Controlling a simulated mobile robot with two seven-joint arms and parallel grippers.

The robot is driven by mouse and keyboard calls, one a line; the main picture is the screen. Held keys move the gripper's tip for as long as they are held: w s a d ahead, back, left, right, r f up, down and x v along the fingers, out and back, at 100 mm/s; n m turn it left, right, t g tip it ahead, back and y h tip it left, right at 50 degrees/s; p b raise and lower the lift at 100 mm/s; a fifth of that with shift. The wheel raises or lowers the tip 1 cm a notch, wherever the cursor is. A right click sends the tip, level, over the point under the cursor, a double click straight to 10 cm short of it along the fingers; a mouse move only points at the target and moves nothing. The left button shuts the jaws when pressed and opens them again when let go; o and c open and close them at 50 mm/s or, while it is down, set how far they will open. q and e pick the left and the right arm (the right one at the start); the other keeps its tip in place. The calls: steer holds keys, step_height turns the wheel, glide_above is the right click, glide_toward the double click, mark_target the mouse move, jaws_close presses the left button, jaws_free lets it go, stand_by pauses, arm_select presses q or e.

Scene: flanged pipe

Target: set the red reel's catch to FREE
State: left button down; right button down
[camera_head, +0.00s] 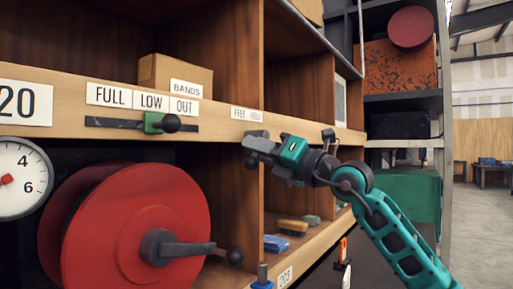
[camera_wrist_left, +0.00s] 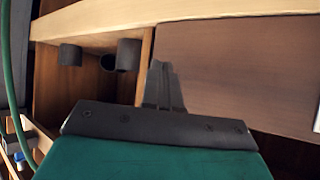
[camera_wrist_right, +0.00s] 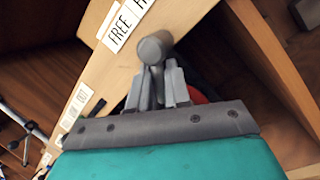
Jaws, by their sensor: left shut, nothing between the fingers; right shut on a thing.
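The red reel (camera_head: 130,230) stands in the lower left bay of the shelf, with a dark crank handle on its front. On the wooden rail above are the FREE and HELD labels (camera_head: 246,114). My right gripper (camera_head: 252,147) is at the rail just below these labels. In the right wrist view its fingers (camera_wrist_right: 158,85) are shut on the catch's grey round knob (camera_wrist_right: 152,48), beside the FREE label (camera_wrist_right: 121,28). The gripper hides the catch in the head view. My left gripper (camera_wrist_left: 162,88) is shut and empty, seen only in its wrist view, in front of wooden shelving.
A slider with a green block (camera_head: 153,123) sits under FULL, LOW and OUT labels. A gauge (camera_head: 18,178) is at far left. A cardboard box (camera_head: 172,75) stands above. Brushes (camera_head: 292,225) and a blue item lie in the lower right bay.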

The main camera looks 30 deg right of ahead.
arm_select(q)
steer(key=shift+s+a+r, duration=0.1)
steer(key=shift+s+a, duration=0.1)
steer(key=shift+a, duration=0.05)
arm_select(e)
steer(key=shift+a+r+m+h, duration=0.1)
steer(key=shift+a+m+h, duration=0.1)
steer(key=shift+m, duration=0.3)
steer(key=shift+a+m+h, duration=0.1)
steer(key=shift+m+h, duration=0.1)
steer(key=shift+m, duration=0.3)
arm_select(q)
steer(key=shift+s, duration=0.1)
arm_select(e)
steer(key=c, duration=1.2)
jaws_free()
steer(key=shift+s, duration=0.1)
steer(key=shift+d, duration=0.1)
